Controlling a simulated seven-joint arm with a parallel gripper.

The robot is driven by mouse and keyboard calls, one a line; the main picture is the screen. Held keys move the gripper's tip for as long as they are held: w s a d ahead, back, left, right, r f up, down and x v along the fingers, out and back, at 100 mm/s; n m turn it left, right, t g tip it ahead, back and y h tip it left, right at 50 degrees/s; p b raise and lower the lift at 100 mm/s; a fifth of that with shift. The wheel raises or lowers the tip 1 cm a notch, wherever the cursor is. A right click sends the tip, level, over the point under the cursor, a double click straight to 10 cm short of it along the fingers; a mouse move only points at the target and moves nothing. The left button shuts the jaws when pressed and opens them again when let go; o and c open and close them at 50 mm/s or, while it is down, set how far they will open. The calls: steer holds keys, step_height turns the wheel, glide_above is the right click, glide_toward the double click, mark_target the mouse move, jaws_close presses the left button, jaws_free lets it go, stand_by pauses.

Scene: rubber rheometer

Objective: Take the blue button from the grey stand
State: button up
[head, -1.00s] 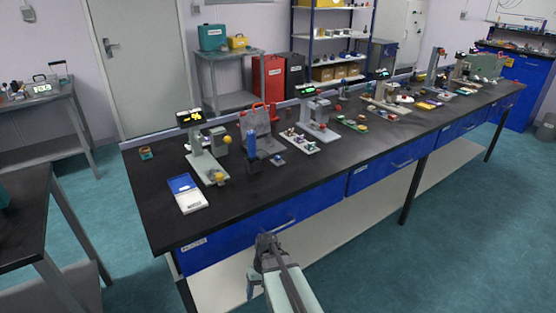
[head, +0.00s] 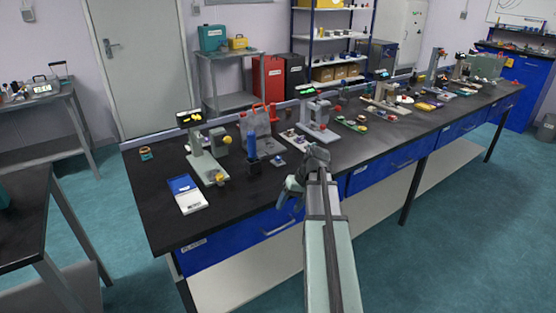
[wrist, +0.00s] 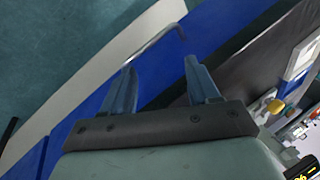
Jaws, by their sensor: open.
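A small grey stand (head: 279,163) with a bluish top, apparently the blue button (head: 279,159), sits on the black bench in the head view. It is too small there to make out clearly. My gripper (head: 288,200) is in front of the bench's front edge, nearer the camera and apart from the stand. In the wrist view my gripper (wrist: 161,78) shows two blue fingers spread apart with nothing between them. I cannot make out the blue button in the wrist view.
A blue pillar on a dark base (head: 252,150) stands left of the small stand. A tray of small parts (head: 297,142) lies behind it. A grey instrument with a yellow knob (head: 207,165) and a blue-and-white box (head: 187,194) are further left. Blue drawers (head: 265,228) line the bench front.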

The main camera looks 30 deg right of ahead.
steer(key=shift+n+t+h, duration=0.4)
steer(key=shift+h, duration=0.4)
steer(key=w+d+r, duration=0.5)
steer(key=w+r, duration=0.2)
steer(key=shift+w+d, duration=0.1)
steer(key=shift+d, duration=0.3)
steer(key=w+d+r+n+t+h, duration=0.1)
steer(key=w+d+r+h, duration=0.3)
steer(key=w+r, duration=0.65)
steer(key=y, duration=0.1)
glide_toward(278, 157)
steer(key=x, duration=0.7)
steer(key=shift+w+f, duration=0.15)
steer(key=shift+f, duration=0.15)
steer(key=c, duration=1.1)
steer(key=shift+r, duration=0.15)
